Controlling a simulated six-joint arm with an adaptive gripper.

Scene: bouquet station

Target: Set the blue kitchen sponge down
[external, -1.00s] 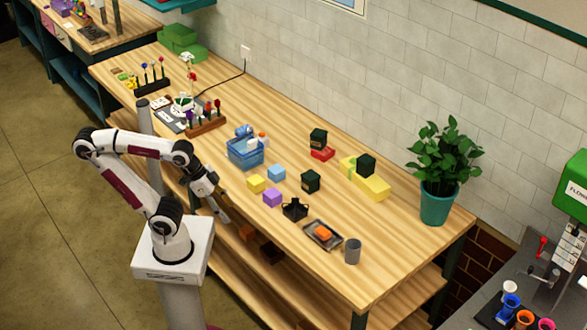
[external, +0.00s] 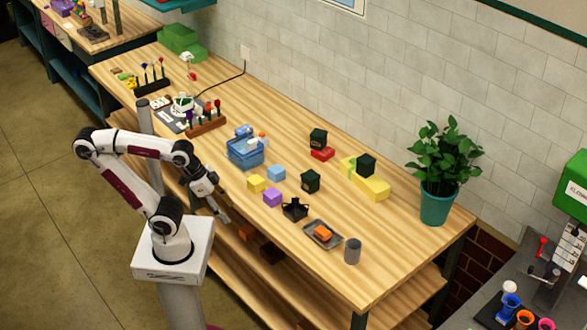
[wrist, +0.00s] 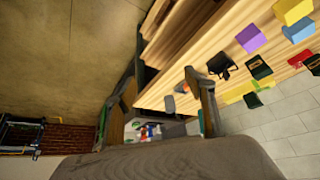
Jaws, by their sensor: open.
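A purple block (external: 272,198), black holder (external: 295,208), dark box (external: 311,181) and tray (external: 337,240) with an orange block stand nearby. A grey cup (external: 352,251) is near the front right. Flower racks (external: 206,124) stand at left. Bare table lies toward the right end.

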